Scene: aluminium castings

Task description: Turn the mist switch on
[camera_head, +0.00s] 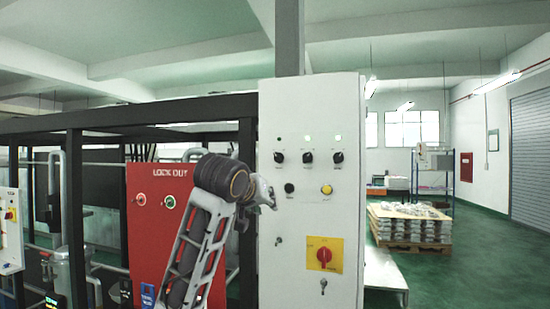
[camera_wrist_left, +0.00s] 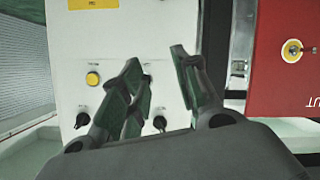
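The white control cabinet (camera_head: 300,222) has three black rotary switches in its upper row: left (camera_head: 279,157), middle (camera_head: 307,157) and right (camera_head: 338,157). Below are a black knob (camera_head: 289,188) and a yellow button (camera_head: 326,189), which also shows in the upside-down wrist view (camera_wrist_left: 93,79). The labels are too small to read, so I cannot tell which is the mist switch. My left gripper (camera_head: 270,194) is in front of the cabinet's left edge, beside the black knob. In the wrist view its fingers (camera_wrist_left: 157,65) are apart and empty, partly covering the controls. My right gripper is not in view.
A red-and-yellow main switch (camera_head: 324,256) sits lower on the cabinet. A red lock-out panel (camera_head: 145,225) stands to the left, behind my left arm. A black frame (camera_head: 247,170) runs beside the cabinet. Stacked castings (camera_head: 408,225) stand on a pallet at right.

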